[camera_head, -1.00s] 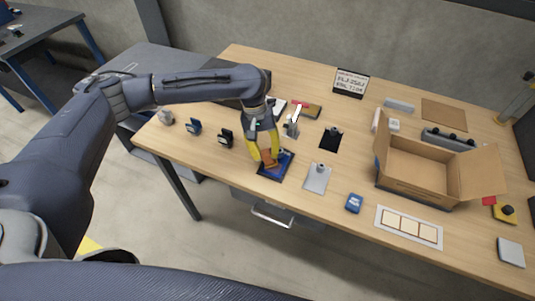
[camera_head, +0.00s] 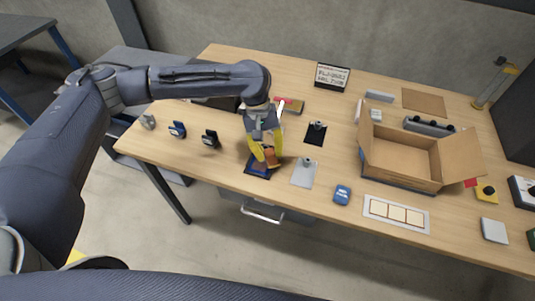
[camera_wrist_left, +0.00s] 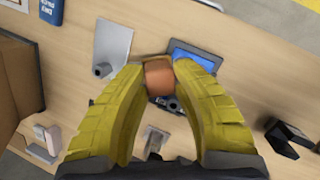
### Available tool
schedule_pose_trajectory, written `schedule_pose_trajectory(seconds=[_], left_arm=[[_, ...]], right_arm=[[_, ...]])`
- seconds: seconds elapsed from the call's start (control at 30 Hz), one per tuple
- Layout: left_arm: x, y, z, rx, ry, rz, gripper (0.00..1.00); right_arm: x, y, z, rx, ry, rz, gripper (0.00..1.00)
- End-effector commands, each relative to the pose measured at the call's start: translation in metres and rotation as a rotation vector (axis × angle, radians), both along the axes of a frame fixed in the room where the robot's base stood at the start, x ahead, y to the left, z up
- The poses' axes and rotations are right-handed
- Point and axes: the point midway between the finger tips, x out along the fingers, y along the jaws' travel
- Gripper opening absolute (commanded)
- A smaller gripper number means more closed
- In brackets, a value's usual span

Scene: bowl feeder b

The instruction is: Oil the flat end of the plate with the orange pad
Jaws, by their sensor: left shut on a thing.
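My left gripper (camera_head: 267,157) is shut on the orange pad (camera_head: 272,158), a small block between its yellow fingertips. The pad also shows in the left wrist view (camera_wrist_left: 159,79). Just beside the pad lies a dark-rimmed tray with a blue face (camera_head: 258,169), partly hidden by the fingers in the head view; it also shows in the left wrist view (camera_wrist_left: 205,57). A grey plate with a knob at one end (camera_head: 303,175) lies right of the gripper, and left of the pad in the wrist view (camera_wrist_left: 112,45). I cannot tell whether the pad touches anything below. My right gripper is not in view.
An open cardboard box (camera_head: 400,160) stands to the right. A black plate with a knob (camera_head: 316,134) lies behind the grey one. A blue box (camera_head: 342,195) and a white-framed panel (camera_head: 396,214) lie near the front edge.

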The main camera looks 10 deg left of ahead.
Motion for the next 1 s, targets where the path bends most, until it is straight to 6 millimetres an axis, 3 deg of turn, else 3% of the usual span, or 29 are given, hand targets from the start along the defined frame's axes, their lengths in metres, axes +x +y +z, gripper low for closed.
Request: schedule_pose_trajectory(seconds=[0.5,1.0], left_arm=[[0.001,-0.002,0.045,0.0,-0.001,-0.004,0.0],[0.001,-0.002,0.048,0.0,0.0,-0.003,0.0]], right_arm=[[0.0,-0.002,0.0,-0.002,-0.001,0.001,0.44],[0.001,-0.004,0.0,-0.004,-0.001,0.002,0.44]])
